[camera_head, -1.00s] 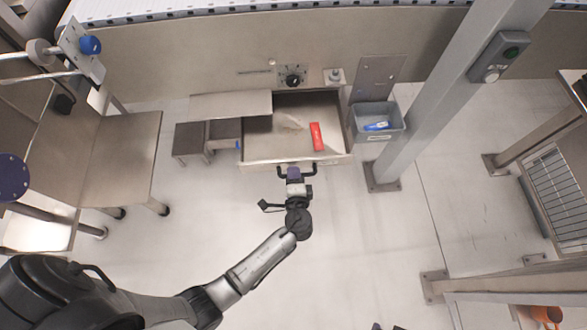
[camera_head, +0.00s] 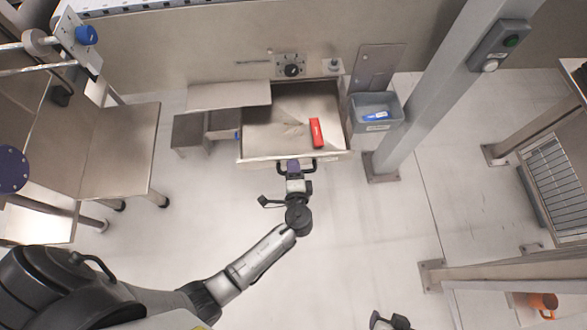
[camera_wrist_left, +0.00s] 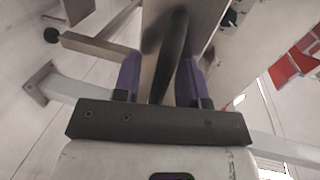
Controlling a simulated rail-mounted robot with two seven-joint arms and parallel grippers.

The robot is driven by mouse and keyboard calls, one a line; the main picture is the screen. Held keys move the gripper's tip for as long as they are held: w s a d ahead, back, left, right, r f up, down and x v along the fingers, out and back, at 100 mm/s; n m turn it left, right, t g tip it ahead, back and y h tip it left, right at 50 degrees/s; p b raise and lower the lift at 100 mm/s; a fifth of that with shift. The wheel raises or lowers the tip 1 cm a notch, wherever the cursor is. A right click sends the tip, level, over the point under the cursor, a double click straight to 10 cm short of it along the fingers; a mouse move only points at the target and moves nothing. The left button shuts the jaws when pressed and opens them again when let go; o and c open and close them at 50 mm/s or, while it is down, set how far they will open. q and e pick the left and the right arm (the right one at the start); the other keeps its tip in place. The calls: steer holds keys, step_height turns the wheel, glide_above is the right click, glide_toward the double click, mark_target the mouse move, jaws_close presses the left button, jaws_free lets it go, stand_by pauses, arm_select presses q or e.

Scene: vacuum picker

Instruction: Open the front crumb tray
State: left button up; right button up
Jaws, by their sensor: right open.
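The front crumb tray (camera_head: 262,148) is a metal drawer pulled out from the machine's front panel, with its inside showing from above. A red box (camera_head: 316,133) and a small pile of pale crumbs lie in it. My left gripper (camera_head: 294,166) is at the dark handle (camera_head: 312,166) on the tray's front. In the left wrist view, its purple fingers (camera_wrist_left: 160,82) stand on either side of the dark handle bar (camera_wrist_left: 172,55). My right gripper (camera_head: 390,322) just shows at the bottom edge, far from the tray; it is open.
A grey bin (camera_head: 375,112) with a blue item stands right of the tray, beside a slanted post (camera_head: 440,95). A low metal step (camera_head: 190,135) is left of the tray. A metal table (camera_head: 110,150) stands further left. The floor before the tray is clear.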

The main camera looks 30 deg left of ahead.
arm_select(q)
steer(key=shift+s+r, duration=0.1)
steer(key=shift+s+d+r, duration=0.15)
steer(key=shift+s+d, duration=0.05)
steer(key=p+v, duration=0.3)
steer(key=v, duration=1)
steer(key=shift+p, duration=0.4)
